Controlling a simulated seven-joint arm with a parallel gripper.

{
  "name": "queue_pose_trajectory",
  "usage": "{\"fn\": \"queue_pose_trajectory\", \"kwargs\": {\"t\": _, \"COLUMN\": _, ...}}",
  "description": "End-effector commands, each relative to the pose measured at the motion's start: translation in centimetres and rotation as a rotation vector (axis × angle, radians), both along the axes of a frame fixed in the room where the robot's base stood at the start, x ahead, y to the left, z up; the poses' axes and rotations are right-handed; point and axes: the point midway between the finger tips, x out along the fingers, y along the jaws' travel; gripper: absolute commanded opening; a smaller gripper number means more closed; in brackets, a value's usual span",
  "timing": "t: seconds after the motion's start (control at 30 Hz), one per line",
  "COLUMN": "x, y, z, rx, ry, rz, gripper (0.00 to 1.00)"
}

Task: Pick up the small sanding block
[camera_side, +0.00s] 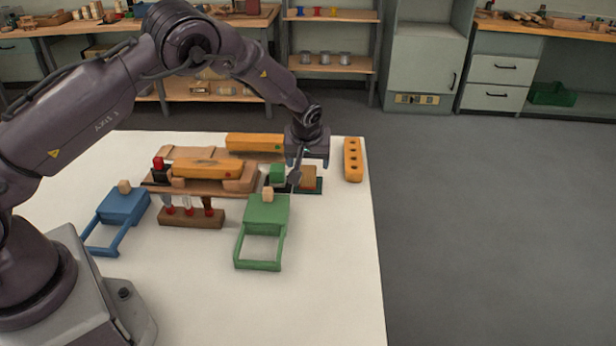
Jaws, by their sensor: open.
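A small tan-brown block (309,177), which looks like the sanding block, sits on a dark green tray (317,190) near the table's right side. A small green block (277,173) is just left of it. My gripper (307,168) points down over this spot with its jaws open and nothing visibly held. One finger hangs in front of the gap between the two blocks. I cannot tell whether the fingers touch the tan block or are only above it.
An orange bar with holes (353,160) lies right of the gripper. A wooden rack with an orange bar (208,168) stands left. A green framed fixture (266,215) is in front, and a blue one (122,207) far left. The front right of the white table (330,280) is clear.

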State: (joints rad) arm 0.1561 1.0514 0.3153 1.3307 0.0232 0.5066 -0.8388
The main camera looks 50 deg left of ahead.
Motion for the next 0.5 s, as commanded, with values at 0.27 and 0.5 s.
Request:
{"fn": "queue_pose_trajectory", "kwargs": {"t": 0.27, "x": 0.5, "y": 0.7, "z": -2.4, "rx": -0.001, "ry": 0.002, "rz": 0.000, "gripper": 0.72}}
{"fn": "queue_pose_trajectory", "kwargs": {"t": 0.5, "x": 1.3, "y": 1.5, "z": -5.4, "rx": 0.000, "ry": 0.001, "rz": -0.001, "gripper": 0.72}}
